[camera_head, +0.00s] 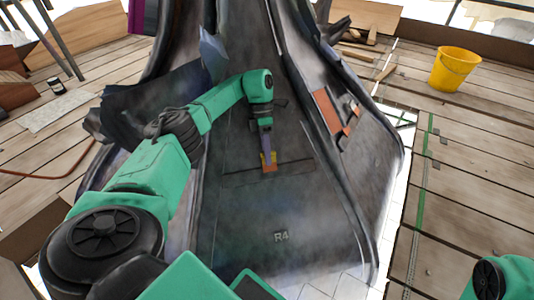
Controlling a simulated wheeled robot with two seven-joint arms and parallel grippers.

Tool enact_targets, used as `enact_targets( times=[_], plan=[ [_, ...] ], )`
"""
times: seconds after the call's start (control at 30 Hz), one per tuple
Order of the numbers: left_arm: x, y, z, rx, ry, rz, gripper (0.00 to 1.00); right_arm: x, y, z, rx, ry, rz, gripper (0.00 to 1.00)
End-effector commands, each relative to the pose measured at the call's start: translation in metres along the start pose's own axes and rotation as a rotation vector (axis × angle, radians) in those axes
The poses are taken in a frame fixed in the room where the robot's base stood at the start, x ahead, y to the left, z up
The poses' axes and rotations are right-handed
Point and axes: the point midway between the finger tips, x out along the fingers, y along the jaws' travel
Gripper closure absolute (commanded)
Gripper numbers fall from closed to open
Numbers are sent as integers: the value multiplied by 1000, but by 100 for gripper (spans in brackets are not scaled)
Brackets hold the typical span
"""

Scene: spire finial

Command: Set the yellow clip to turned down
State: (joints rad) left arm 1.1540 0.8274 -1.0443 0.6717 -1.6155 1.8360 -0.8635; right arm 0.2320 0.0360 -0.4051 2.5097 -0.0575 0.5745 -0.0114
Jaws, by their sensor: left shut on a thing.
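The yellow clip (273,157) sits on the dark panel of the spire, above the R4 marking and at a horizontal seam, with a small orange-brown piece (269,169) at its lower end. My left gripper (268,155) reaches down from above and is shut on the clip, covering much of it. How far the clip is bent is too small and hidden to tell. My right gripper is out of view; only a green part of mine shows at the lower right.
Another orange-brown plate (327,111) with small fittings is on the right face of the spire. A torn metal flap (160,97) sticks out on the left, close to my left arm. A yellow bucket (454,68) stands on the plank floor (480,150) at the right.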

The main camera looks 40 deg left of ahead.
Motion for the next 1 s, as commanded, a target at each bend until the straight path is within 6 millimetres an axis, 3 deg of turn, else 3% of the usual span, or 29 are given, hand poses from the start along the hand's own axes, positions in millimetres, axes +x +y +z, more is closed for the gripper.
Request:
enact_targets(
  times=[0.1, 0.13, 0.2, 0.73, 1.0],
  plan=[
    [-1, 1, 1, 0, -5, 4, 100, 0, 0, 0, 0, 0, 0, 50],
    [-1, 1, 1, 0, -5, 4, 77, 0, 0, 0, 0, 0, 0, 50],
    [-1, 0, 1, 0, -5, 4, 50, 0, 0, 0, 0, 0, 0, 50],
    [0, 2, 0, -3, -2, 14, 50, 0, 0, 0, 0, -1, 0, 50],
    [2, -2, -1, 0, 1, 142, 50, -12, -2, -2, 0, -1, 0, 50]
  ],
)
